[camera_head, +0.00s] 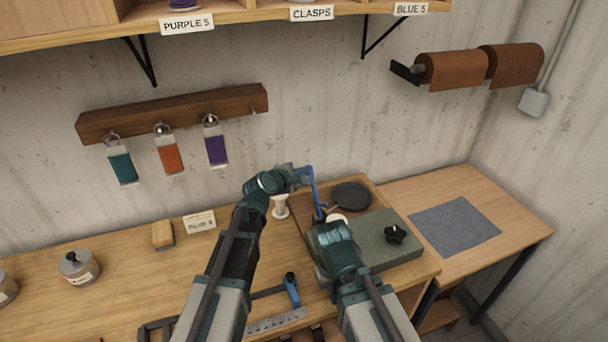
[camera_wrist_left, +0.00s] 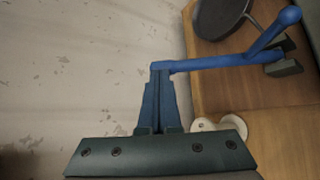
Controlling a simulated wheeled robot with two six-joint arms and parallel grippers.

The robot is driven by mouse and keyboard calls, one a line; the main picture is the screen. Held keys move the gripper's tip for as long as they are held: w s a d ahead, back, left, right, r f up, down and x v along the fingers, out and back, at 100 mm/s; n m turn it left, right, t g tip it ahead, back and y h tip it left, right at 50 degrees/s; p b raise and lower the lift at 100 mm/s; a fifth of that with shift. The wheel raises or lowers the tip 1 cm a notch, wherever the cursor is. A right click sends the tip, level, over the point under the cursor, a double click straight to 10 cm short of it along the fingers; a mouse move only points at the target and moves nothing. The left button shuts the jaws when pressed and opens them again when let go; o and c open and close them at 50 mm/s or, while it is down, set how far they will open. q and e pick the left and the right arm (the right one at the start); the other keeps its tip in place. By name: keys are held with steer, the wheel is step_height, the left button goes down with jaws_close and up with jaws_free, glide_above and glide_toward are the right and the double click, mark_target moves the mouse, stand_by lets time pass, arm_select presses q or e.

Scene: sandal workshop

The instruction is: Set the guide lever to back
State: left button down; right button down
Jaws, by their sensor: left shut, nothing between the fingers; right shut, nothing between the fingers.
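A blue lever (camera_head: 315,192) stands at the left edge of the work board, by the black round plate. No label marks the guide lever.
A black plate (camera_head: 351,195) and a grey-green slab (camera_head: 385,250) with a black knob (camera_head: 395,234) lie right of the lever. A white spool (camera_head: 280,206) stands left of it. A blue handle (camera_head: 292,290) with a black knob lies in front near a ruler (camera_head: 275,321).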

arm_select(q)
steer(key=shift+s, duration=0.1)
arm_select(e)
steer(key=shift+w+r, duration=0.1)
steer(key=shift+r, duration=0.05)
